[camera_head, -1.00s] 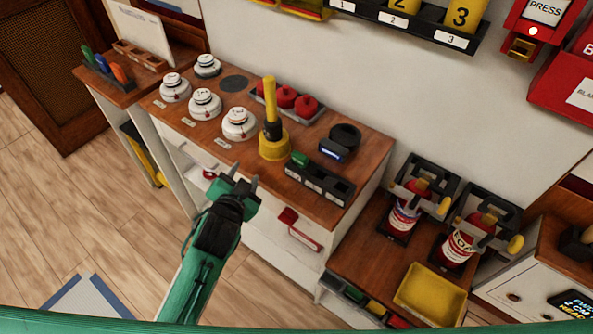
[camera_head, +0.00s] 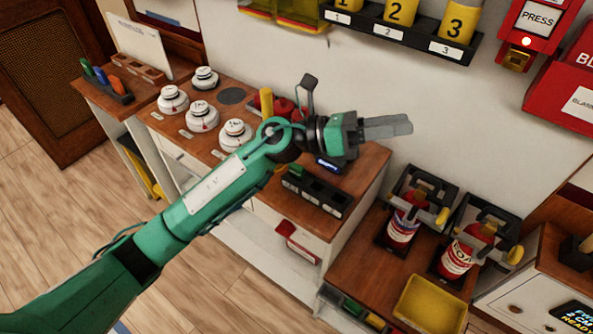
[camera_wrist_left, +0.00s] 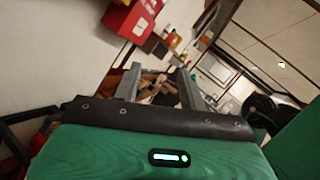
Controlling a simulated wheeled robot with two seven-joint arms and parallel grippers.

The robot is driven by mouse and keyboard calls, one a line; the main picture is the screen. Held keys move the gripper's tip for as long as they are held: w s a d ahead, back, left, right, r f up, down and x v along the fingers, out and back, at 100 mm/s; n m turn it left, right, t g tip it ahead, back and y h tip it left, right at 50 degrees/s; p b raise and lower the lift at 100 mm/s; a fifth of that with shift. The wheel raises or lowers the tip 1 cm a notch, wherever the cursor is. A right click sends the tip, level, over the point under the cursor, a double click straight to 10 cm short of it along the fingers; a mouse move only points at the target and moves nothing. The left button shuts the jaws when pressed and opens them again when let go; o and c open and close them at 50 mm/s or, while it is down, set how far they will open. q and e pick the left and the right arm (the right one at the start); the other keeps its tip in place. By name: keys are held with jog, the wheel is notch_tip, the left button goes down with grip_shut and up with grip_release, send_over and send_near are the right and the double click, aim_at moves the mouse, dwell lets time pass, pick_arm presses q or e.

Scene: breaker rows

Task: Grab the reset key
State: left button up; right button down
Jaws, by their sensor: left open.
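I cannot pick out a reset key for certain. A small yellow piece (camera_head: 517,60) sits at the bottom of the red PRESS box (camera_head: 534,20) on the wall, at the upper right. My left gripper (camera_head: 408,125) reaches above the wooden counter and points right, below and left of that box. Its fingers overlap in the head view. The left wrist view shows them apart (camera_wrist_left: 160,78) with nothing between them. A red box (camera_wrist_left: 132,18) also shows ahead there, beyond the fingertips. My right gripper is not in view.
White detectors (camera_head: 202,115) stand on the counter (camera_head: 165,125), and my arm partly hides the yellow-handled tool (camera_head: 266,102). Fire extinguishers (camera_head: 403,222) and a yellow tray (camera_head: 430,300) are at lower right. Numbered yellow cylinders (camera_head: 398,12) hang on the wall, with bare wall below.

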pick_arm(q)
notch_tip(320, 180, down, 4)
jog(key=s+d+m+g+y, duration=0.1)
jog(key=d+m+g+y, duration=0.15)
jog(key=m+y, duration=0.3)
jog(key=m+t+y+p, duration=0.2)
jog(key=m+t+y, duration=0.35)
jog(key=y, duration=1.05)
send_over(297, 166)
jog(key=shift+m+g+h, duration=0.25)
jog(key=shift+m+g, duration=0.05)
jog(key=shift+g, duration=0.1)
jog(key=f, duration=1.2)
jog(key=shift+s+d, duration=0.15)
jog(key=shift+s, duration=0.05)
jog(key=shift+f, duration=0.9)
jog(key=f, duration=0.1)
jog(key=f+p, duration=0.2)
jog(key=shift+w+a+f, duration=0.2)
jog(key=shift+w+f, duration=0.05)
jog(key=shift+f, duration=0.65)
grip_shut()
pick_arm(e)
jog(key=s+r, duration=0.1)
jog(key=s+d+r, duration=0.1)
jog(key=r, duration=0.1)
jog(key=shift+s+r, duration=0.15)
